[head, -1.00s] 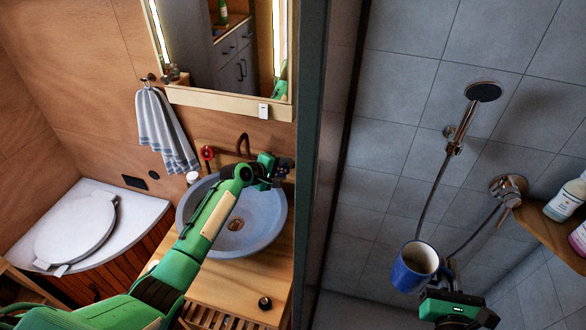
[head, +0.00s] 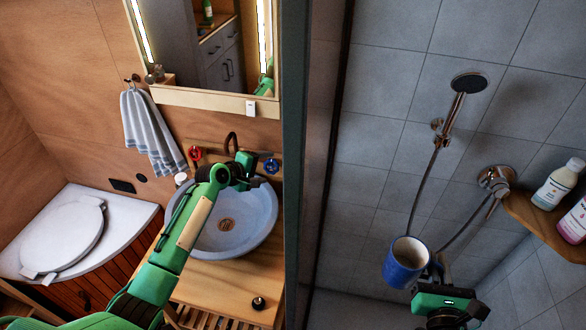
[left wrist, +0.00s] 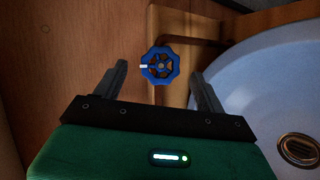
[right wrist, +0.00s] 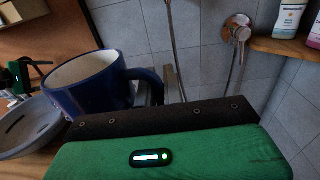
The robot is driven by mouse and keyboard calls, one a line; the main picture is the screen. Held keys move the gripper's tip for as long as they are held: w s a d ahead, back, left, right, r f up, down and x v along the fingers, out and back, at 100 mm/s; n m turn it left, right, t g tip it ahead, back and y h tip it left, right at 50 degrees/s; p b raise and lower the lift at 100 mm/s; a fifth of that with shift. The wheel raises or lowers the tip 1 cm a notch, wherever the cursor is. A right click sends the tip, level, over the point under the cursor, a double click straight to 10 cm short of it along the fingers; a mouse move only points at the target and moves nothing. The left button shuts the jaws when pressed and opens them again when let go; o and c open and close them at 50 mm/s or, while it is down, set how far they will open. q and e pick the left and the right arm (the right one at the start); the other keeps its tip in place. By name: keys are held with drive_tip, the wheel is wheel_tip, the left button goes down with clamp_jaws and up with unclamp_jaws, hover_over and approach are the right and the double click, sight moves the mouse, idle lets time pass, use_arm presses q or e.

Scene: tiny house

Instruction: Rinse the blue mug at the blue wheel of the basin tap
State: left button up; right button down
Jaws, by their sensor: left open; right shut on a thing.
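The blue mug (head: 404,264) is held upright by its handle in my right gripper (head: 436,268), in front of the shower wall. The mug (right wrist: 90,88) also fills the left of the right wrist view. The basin (head: 245,236) is left of the divider, with a dark curved tap (head: 231,140). A red wheel (head: 195,153) is left of the tap and the blue wheel (head: 272,166) is right of it. My left gripper (head: 250,167) is open, close to the blue wheel. In the left wrist view the blue wheel (left wrist: 160,66) lies between and beyond the fingertips, apparently untouched.
A dark upright divider (head: 315,150) separates the basin from the shower. A shelf with bottles (head: 540,225) is at the right. A towel (head: 150,130) hangs left of the mirror (head: 220,50).

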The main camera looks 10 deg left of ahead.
use_arm(q)
drive_tip(key=b+v, duration=0.2)
drive_tip(key=v, duration=0.6)
drive_tip(key=shift+r, duration=0.15)
drive_tip(key=shift+s+a, duration=0.1)
drive_tip(key=shift+a, duration=0.05)
drive_tip(key=shift+s+a, duration=0.1)
